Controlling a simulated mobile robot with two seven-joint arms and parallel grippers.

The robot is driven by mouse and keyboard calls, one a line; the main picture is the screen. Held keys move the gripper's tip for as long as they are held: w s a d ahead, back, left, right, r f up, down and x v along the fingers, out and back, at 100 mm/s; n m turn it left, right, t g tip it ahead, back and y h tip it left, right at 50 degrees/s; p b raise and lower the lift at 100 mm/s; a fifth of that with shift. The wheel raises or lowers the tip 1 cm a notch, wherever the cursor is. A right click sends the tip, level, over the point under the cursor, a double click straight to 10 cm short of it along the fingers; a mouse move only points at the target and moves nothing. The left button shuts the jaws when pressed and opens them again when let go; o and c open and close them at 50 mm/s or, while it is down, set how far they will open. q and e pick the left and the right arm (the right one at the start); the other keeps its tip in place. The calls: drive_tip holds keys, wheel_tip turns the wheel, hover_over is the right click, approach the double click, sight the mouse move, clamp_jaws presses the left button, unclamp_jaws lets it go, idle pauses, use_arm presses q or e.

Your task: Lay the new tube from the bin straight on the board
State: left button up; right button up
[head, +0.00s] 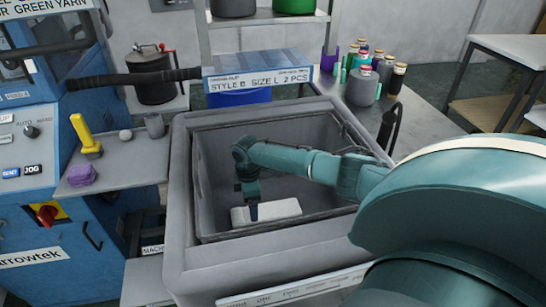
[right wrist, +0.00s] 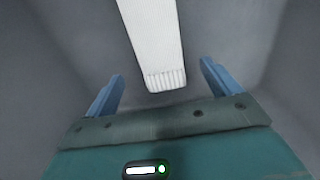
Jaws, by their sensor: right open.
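The white tube (head: 282,209) lies on the floor of the grey bin (head: 180,200) in the head view. In the right wrist view the tube (right wrist: 152,40) is a long white strip with a ribbed near end. My right gripper (head: 252,211) reaches down into the bin at the tube's left part. In the right wrist view its two blue fingers (right wrist: 162,70) are open, one on each side of the tube's line, with clear gaps. I cannot tell how high they are above it. The board is not clearly identifiable. My left gripper is not in view.
The bin's high walls surround my right gripper. A blue machine (head: 60,210) with a side shelf (head: 125,172) stands left. A sign (head: 258,82) stands behind the bin. Several yarn cones (head: 362,88) stand on a table at the back right. A printed pale strip (head: 300,284) runs along the front.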

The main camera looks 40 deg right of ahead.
drive_tip(key=shift+f+b, duration=0.5)
drive_tip(key=shift+f, duration=0.05)
wheel_tip(320, 180, down, 3)
drive_tip(key=b, duration=0.3)
drive_tip(key=shift+d+f, duration=0.1)
drive_tip(key=shift+f, duration=0.05)
drive_tip(key=shift+f+b, duration=0.5)
drive_tip(key=shift+b, duration=0.2)
drive_tip(key=shift+r, duration=0.15)
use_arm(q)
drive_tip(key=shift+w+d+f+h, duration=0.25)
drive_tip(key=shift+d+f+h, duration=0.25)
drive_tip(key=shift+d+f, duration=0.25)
use_arm(e)
drive_tip(key=shift+s, duration=0.1)
drive_tip(key=c, duration=1.1)
drive_tip(key=shift+o, duration=0.2)
